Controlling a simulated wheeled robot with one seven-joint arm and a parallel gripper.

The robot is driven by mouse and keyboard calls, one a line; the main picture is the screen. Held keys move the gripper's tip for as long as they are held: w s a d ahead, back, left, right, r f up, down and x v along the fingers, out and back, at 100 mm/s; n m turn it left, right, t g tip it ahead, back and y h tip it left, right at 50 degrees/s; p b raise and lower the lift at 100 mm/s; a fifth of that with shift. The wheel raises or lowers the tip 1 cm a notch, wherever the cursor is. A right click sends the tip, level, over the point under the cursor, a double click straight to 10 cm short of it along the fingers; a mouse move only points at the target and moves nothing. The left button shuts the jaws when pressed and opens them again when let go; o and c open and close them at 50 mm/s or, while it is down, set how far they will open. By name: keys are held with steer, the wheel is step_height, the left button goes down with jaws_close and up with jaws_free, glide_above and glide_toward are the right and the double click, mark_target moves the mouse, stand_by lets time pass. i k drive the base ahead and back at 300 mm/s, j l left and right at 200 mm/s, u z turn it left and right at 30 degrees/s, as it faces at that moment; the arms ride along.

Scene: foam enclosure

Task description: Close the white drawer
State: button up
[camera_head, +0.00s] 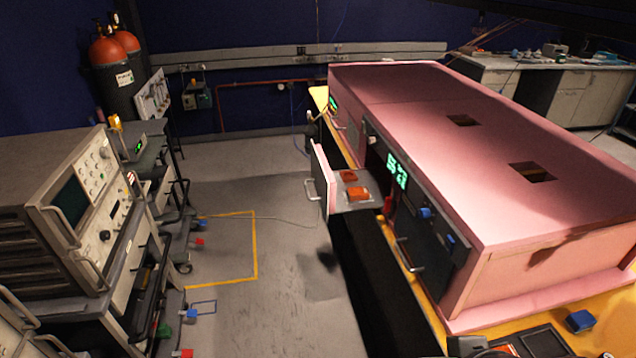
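The white drawer (321,181) is pulled out from the front of the pink foam enclosure (400,90), in the middle of the head view. Its pale front panel looks pinkish in this light and stands well clear of the enclosure front. A metal handle (312,188) is on its outer face. Two orange-red objects (357,194) lie inside the drawer. The drawer's inner end is partly hidden in the dark opening. I cannot make out my gripper in this view, and nothing visibly touches the drawer or its handle.
The enclosure stands on a yellow-edged bench with green displays (397,171) and another handle (408,257) on its front. An instrument rack (75,210) stands at the left. Grey floor (235,290) lies open between rack and bench. A blue block (580,320) sits at bottom right.

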mark_target(331, 186)
steer(key=i+u, duration=0.15)
steer(key=u, duration=0.3)
steer(key=i+u, duration=0.1)
steer(key=u, duration=0.3)
steer(key=i+u, duration=0.15)
steer(key=u, duration=0.3)
steer(key=i+l+u, duration=0.1)
steer(key=u, duration=0.3)
steer(key=i+l+u, duration=0.1)
steer(key=u, duration=0.35)
steer(key=i+l+u, duration=0.1)
steer(key=u, duration=0.3)
steer(key=l+u, duration=0.25)
steer(key=u, duration=0.2)
